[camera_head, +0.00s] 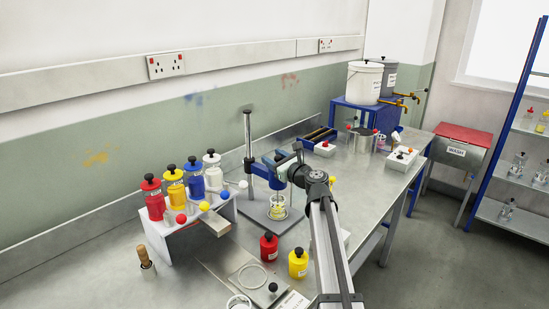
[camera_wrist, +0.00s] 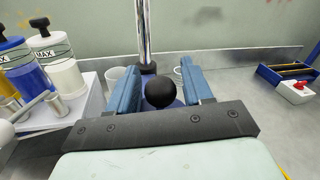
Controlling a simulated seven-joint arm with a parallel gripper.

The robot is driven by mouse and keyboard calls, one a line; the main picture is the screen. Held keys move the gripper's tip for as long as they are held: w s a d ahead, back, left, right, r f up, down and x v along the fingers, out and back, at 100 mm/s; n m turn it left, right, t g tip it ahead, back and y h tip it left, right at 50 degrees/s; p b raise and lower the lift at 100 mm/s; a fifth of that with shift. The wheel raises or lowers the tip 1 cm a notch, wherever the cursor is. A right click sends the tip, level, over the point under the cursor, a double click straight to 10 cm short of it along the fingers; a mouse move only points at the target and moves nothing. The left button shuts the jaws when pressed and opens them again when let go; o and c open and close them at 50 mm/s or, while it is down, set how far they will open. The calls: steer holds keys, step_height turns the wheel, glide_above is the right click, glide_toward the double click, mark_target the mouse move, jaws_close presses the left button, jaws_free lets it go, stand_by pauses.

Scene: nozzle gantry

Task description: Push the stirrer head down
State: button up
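The stirrer head (camera_head: 260,170) is a dark blue block on an upright metal column (camera_head: 248,135) standing on a grey base. A glass with yellow contents (camera_head: 278,208) stands on the base below it. In the wrist view, a black ball knob (camera_wrist: 160,93) shows, with a small dark blue part of the head (camera_wrist: 176,103) beside it. My gripper (camera_head: 276,160) is at the head; in the wrist view its two blue fingers (camera_wrist: 160,70) are apart on either side of the knob, with gaps. Whether anything touches the knob cannot be told.
A white rack (camera_head: 165,245) with red, yellow, blue and white bottles stands left of the stirrer. A red jar (camera_head: 269,247) and a yellow jar (camera_head: 298,262) stand in front. A blue tray (camera_head: 318,137) and white boxes lie behind to the right.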

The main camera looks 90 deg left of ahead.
steer(key=shift+o, duration=0.2)
steer(key=v, duration=1.3)
steer(key=shift+w+d, duration=0.25)
steer(key=shift+d, duration=0.05)
